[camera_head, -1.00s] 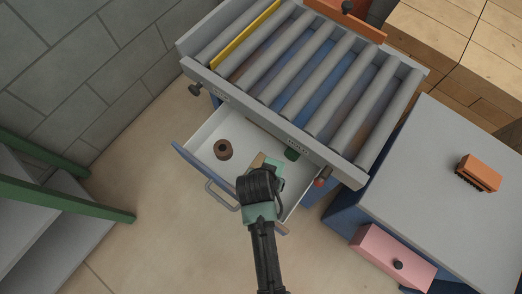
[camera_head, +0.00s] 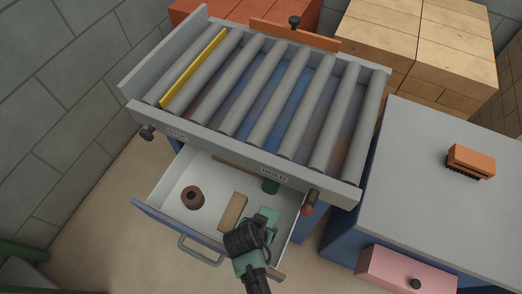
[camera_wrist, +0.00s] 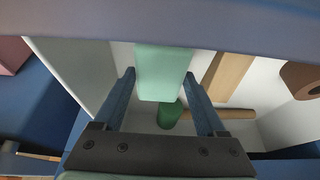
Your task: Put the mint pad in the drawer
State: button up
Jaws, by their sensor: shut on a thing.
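The mint pad (camera_head: 269,215) is a pale green block. It also shows in the wrist view (camera_wrist: 163,70), between the two blue fingers. My gripper (camera_head: 258,228) is shut on it at the right part of the open drawer. The drawer (camera_head: 170,214) has a white inside and a blue front with a grey handle. The pad is within the drawer's outline; whether it touches the floor I cannot tell. My gripper hides part of the drawer's front right.
In the drawer are a brown ring (camera_head: 192,197), a tan block (camera_head: 232,211), a dark green cylinder (camera_head: 271,186) and a brown rod (camera_wrist: 232,114). The roller table (camera_head: 262,88) overhangs the drawer's back. A pink drawer (camera_head: 408,272) sticks out at the right.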

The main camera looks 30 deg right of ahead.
jog(key=shift+f, duration=1.2)
jog(key=shift+f+b, duration=0.1)
jog(key=shift+b, duration=0.2)
jog(key=o, duration=1.1)
jog(key=shift+o, duration=0.2)
jog(key=p+v, duration=0.3)
jog(key=v, duration=0.9)
jog(key=shift+p, duration=0.4)
